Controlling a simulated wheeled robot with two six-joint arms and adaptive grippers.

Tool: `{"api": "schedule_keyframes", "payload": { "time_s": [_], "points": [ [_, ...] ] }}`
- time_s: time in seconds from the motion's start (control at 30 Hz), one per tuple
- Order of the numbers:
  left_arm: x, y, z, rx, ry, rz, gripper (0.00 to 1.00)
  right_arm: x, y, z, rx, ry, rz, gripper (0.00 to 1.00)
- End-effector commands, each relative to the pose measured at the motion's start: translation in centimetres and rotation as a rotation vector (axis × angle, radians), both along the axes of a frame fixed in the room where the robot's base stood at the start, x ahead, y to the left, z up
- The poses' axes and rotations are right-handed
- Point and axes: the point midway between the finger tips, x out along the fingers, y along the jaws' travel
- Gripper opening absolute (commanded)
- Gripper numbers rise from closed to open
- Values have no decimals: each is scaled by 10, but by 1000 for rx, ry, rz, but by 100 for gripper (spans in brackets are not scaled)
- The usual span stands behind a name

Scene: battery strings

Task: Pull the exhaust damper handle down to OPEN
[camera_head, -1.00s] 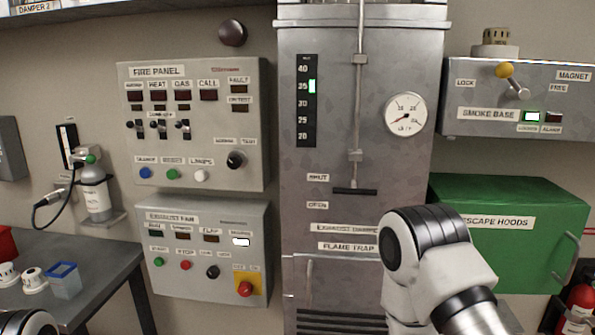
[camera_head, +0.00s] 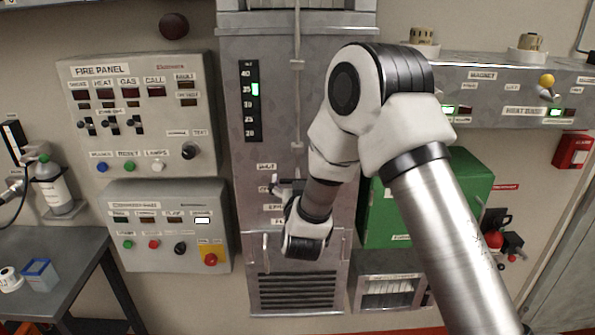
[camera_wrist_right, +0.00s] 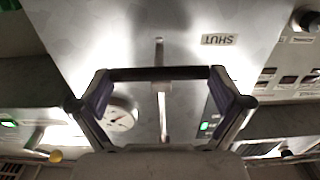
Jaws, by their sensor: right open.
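The exhaust damper handle is a dark horizontal bar (camera_wrist_right: 160,73) on a vertical metal rod (camera_head: 297,100) down the front of the grey duct (camera_head: 228,110). In the wrist view, which is upside down, the bar spans the gap between the two fingertips of my open right gripper (camera_wrist_right: 160,80). The SHUT label (camera_wrist_right: 220,40) is close by. In the head view my right gripper (camera_head: 287,188) is at the handle's height, just below the SHUT label (camera_head: 266,167); my arm hides part of the area. Whether the fingers touch the bar I cannot tell. My left gripper is out of view.
The fire panel (camera_head: 140,66) and the fan panel below it (camera_head: 150,260) are left of the duct. A green escape hood box (camera_head: 470,180) and the smoke base panel (camera_head: 500,85) are on the right, partly behind my arm. A grey table (camera_head: 60,245) stands at lower left.

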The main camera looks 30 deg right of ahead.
Motion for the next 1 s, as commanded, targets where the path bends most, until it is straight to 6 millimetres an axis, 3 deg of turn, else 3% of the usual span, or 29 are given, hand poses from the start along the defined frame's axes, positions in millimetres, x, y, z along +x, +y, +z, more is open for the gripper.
{"api": "schedule_keyframes", "payload": {
  "time_s": [0.27,0.4,0.47,0.67,0.9,1.0],
  "points": [
    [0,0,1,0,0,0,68,4,-2,-1,0,1,1,100],
    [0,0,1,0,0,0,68,4,-2,-1,0,1,1,50],
    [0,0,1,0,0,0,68,4,-2,-1,0,1,1,31],
    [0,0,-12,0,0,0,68,4,-2,-15,0,1,2,31],
    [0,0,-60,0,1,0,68,3,-2,-70,2,9,1,31],
    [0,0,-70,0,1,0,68,3,-2,-80,1,8,1,31]
  ]
}}
